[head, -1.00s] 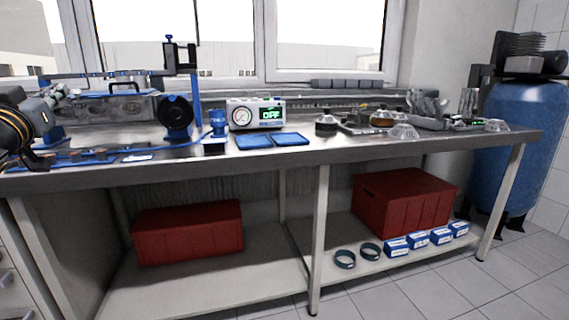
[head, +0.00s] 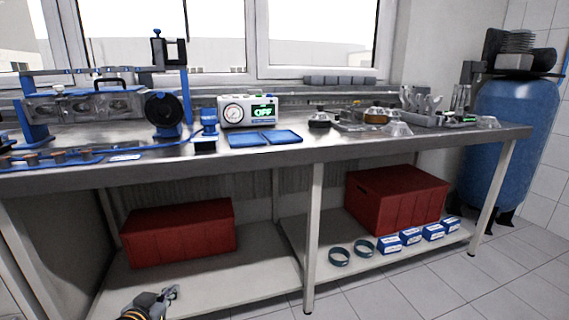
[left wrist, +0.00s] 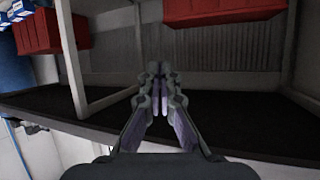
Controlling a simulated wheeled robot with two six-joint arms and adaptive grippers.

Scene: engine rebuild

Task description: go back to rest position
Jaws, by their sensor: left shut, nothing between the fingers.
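My left gripper (head: 166,295) shows low in the head view, at the bottom edge left of the middle, in front of the lower shelf. In the left wrist view my left gripper (left wrist: 160,80) has its fingers together with nothing between them. It is apart from the workbench (head: 400,150) and its load. My right gripper is not in view.
The bench carries an engine block (head: 95,104) on a blue stand, a gauge box (head: 248,112) reading OFF and two blue trays (head: 282,136). Below are red crates (head: 180,232) (head: 397,198), dark rings (head: 340,257) and small blue-and-white boxes (head: 411,237). The tiled floor (head: 420,290) in front is clear.

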